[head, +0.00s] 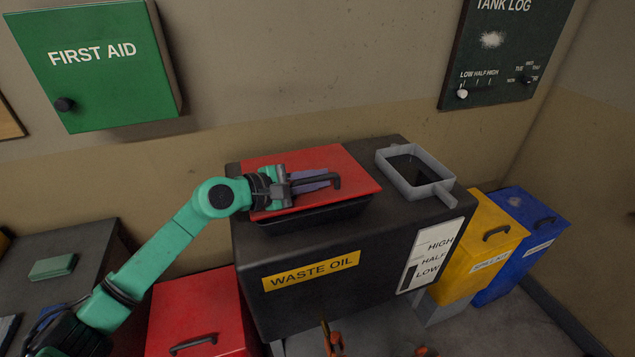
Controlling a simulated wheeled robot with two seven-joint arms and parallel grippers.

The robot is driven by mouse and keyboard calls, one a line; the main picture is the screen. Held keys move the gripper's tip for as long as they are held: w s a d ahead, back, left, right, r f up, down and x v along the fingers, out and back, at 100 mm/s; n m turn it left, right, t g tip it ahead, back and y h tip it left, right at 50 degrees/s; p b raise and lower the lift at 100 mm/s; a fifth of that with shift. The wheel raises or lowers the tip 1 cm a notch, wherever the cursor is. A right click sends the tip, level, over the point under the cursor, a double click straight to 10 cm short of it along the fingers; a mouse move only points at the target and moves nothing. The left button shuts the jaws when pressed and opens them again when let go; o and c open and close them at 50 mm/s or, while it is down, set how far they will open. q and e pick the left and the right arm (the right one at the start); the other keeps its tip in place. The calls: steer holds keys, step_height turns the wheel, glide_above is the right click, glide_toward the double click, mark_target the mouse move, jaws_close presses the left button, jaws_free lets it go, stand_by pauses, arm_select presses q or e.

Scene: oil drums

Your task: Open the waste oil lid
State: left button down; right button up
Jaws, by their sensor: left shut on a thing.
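The waste oil tank (330,270) is a large dark box with a yellow "WASTE OIL" label. Its red lid (335,160) lies over a black rim on the tank's top left. The lid has a dark bar handle (334,181). My green left arm comes in from the left, and my left gripper (312,184) is shut on the handle. The fingers partly hide the handle. A dark band shows under the lid's front edge; I cannot tell whether the lid is raised. Orange parts at the bottom edge may be my right gripper, mostly cut off.
A grey open-topped tray (447,187) sits on the tank's right. A red bin (195,305) stands at left front, with yellow (480,250) and blue (520,240) bins at right. A green first aid box (95,85) and tank log board (505,60) hang behind.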

arm_select(q)
steer(key=w+a+r+n+g+p, duration=0.1)
steer(key=w+r+n, duration=0.1)
steer(key=r, duration=0.3)
steer(key=w+a+r+n+g+p, duration=0.1)
steer(key=w+r+n+p, duration=0.1)
steer(key=r, duration=0.3)
steer(key=shift+w+a+r+g, duration=0.15)
steer(key=shift+w+g, duration=0.15)
steer(key=shift+w, duration=0.45)
steer(key=c, duration=1.1)
jaws_free()
steer(key=b+v, duration=0.6)
steer(key=v, duration=0.8)
steer(key=shift+a, duration=0.35)
